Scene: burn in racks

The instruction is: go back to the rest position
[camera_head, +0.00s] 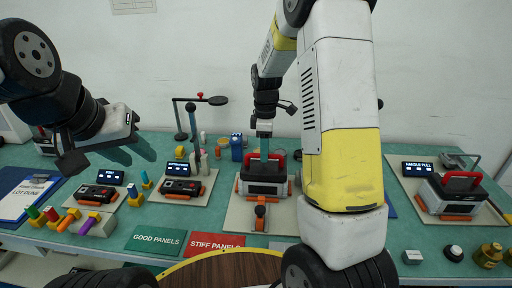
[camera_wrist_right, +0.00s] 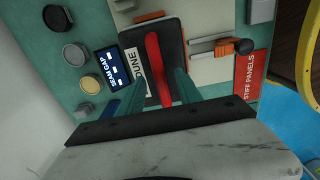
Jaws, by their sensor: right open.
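My left gripper (camera_head: 132,152) hangs at the left above the table. Its two teal fingers are apart with nothing between them. My right gripper (camera_head: 265,146) points down at the middle unit (camera_head: 264,187), a dark box with a red handle on a pale board. In the right wrist view the right gripper (camera_wrist_right: 157,88) is open, with a teal finger on either side of the red handle (camera_wrist_right: 157,65). I cannot tell whether the fingers touch the handle. My right arm hides part of the table right of this unit.
Another red-handled unit (camera_head: 453,191) stands at the right. Two smaller units (camera_head: 181,187) (camera_head: 97,194) and a black stand (camera_head: 180,112) are at the left. Green (camera_head: 157,240) and red (camera_head: 216,244) panel mats lie at the front. A clipboard (camera_head: 27,198) lies far left.

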